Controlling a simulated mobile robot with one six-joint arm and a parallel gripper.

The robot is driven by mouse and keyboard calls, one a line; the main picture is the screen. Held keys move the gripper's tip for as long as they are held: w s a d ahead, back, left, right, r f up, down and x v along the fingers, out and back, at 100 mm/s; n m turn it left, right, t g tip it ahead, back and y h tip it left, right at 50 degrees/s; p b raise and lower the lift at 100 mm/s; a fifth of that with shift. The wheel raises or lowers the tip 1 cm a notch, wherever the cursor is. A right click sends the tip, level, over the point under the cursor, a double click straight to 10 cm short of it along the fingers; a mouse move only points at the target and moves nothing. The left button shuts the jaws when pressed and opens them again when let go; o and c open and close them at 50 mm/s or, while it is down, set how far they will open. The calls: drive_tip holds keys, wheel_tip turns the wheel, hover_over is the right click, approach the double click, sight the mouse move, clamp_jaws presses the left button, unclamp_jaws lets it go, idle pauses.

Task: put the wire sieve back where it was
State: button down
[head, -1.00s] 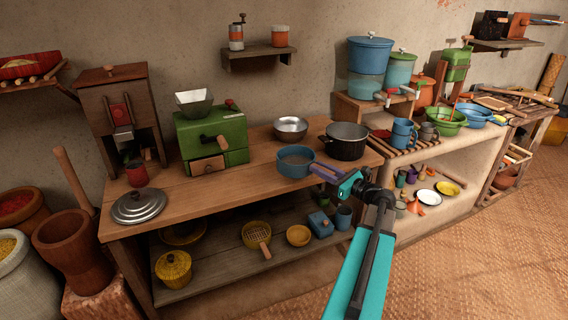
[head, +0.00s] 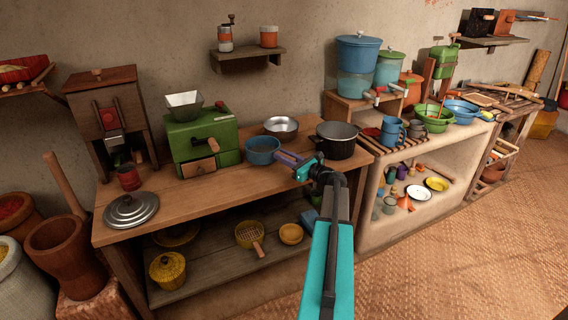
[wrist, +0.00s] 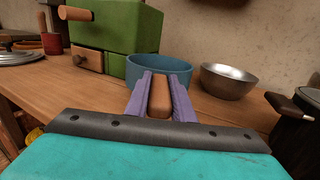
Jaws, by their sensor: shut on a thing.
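I hold the wire sieve (head: 262,151), a blue round-rimmed thing with a wooden handle. Its mesh cannot be made out. My gripper (head: 290,165) is shut on the handle, which shows between the purple fingers in the wrist view (wrist: 160,98). The sieve's blue rim (wrist: 150,67) is just beyond the fingertips. A yellow round thing with a mesh and a wooden handle (head: 249,235) lies on the lower shelf.
The green mill (head: 205,140) stands behind left, the metal bowl (head: 281,127) behind and the dark pot (head: 338,140) to the right. A grey lid (head: 131,209) lies at the worktop's left. The worktop's front middle (head: 215,187) is clear.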

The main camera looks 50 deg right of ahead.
sight(276, 160)
idle(0.3)
drive_tip(key=shift+f+p, duration=0.35)
drive_tip(key=shift+f, duration=1.55)
drive_tip(key=c, duration=1.5)
unclamp_jaws()
drive_tip(key=shift+c, duration=0.2)
drive_tip(key=shift+r, duration=0.2)
drive_tip(key=s+b, duration=0.2)
drive_tip(key=s, duration=1)
drive_tip(key=shift+f, duration=0.15)
